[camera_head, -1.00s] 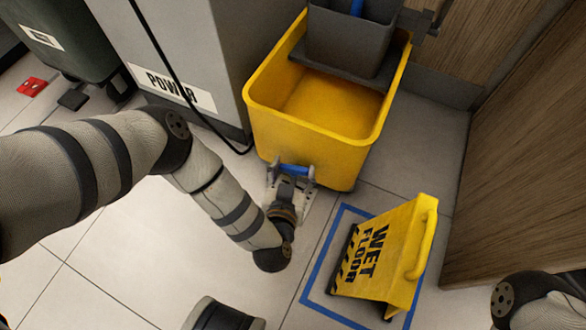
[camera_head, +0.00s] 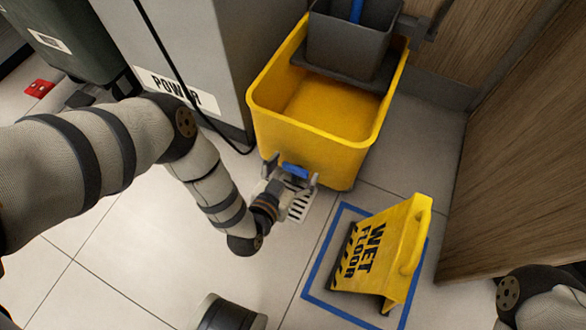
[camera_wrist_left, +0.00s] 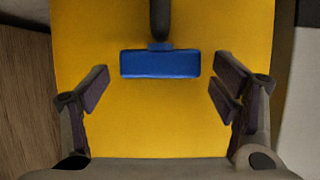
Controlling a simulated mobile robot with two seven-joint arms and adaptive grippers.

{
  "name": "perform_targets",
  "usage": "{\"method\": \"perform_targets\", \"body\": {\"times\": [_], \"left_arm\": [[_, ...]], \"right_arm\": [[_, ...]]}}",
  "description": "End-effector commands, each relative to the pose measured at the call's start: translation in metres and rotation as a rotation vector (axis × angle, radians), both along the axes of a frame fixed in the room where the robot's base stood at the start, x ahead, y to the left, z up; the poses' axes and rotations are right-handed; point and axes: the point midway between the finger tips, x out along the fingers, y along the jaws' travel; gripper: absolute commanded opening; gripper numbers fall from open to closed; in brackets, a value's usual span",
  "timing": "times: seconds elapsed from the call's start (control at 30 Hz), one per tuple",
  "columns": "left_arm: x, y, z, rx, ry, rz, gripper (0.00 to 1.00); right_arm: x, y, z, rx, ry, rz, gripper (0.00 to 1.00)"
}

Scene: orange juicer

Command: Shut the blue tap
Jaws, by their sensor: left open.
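The blue tap (camera_head: 294,171) is on the lower front of the yellow mop bucket (camera_head: 305,152). In the left wrist view the blue tap handle (camera_wrist_left: 160,63) lies crosswise under a dark stem, in front of the yellow wall. My left gripper (camera_head: 290,176) is at the tap in the head view. In the left wrist view its open fingers (camera_wrist_left: 160,85) stand on either side of the handle, with a gap on both sides. Only part of my right arm shows at the lower right of the head view; its gripper is out of view.
A yellow wet floor sign (camera_head: 378,252) stands inside a blue taped square (camera_head: 318,268) to the right. A grey power cabinet (camera_head: 190,50) stands behind my left arm. A floor drain (camera_head: 301,205) lies below the tap. A wooden panel (camera_head: 515,170) is at the right.

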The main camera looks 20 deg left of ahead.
Motion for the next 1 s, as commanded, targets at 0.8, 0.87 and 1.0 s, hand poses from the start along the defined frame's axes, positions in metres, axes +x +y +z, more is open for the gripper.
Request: {"method": "perform_targets", "body": {"times": [0.8,0.87,1.0], "left_arm": [[-0.111,0.006,0.046,0.0,0.0,0.0,0.8],[-0.111,0.006,0.046,0.0,0.0,0.0,0.8],[-0.111,0.005,0.046,0.0,0.0,0.0,0.8]], "right_arm": [[0.0,0.0,0.0,0.0,0.0,0.0,0.4],[0.0,0.0,0.0,0.0,0.0,0.0,0.4],[0.0,0.0,0.0,0.0,0.0,0.0,0.4]]}}
